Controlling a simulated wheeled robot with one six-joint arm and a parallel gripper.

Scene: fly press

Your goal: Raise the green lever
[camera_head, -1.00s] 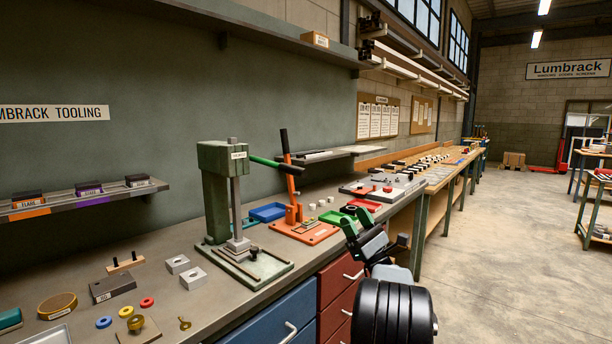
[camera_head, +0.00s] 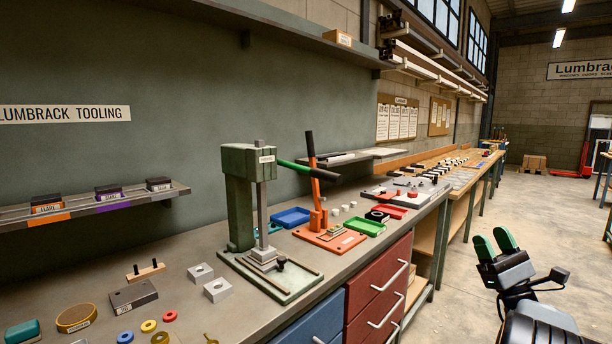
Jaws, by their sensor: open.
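The green lever (camera_head: 293,167) sticks out to the right from the head of the green press (camera_head: 249,160). It slopes slightly down and its far end has a black grip, close to the orange lever behind it. My gripper (camera_head: 494,243) is at the lower right, over the floor in the picture, well to the right of the press and apart from the lever. Its two green-tipped fingers point up and are open, with nothing between them.
An orange press (camera_head: 330,238) with an upright black-gripped lever stands just right of the green press. Blue (camera_head: 291,217), green (camera_head: 364,227) and red (camera_head: 389,211) trays lie near it. Small parts cover the bench at left. The floor (camera_head: 465,275) at right is clear.

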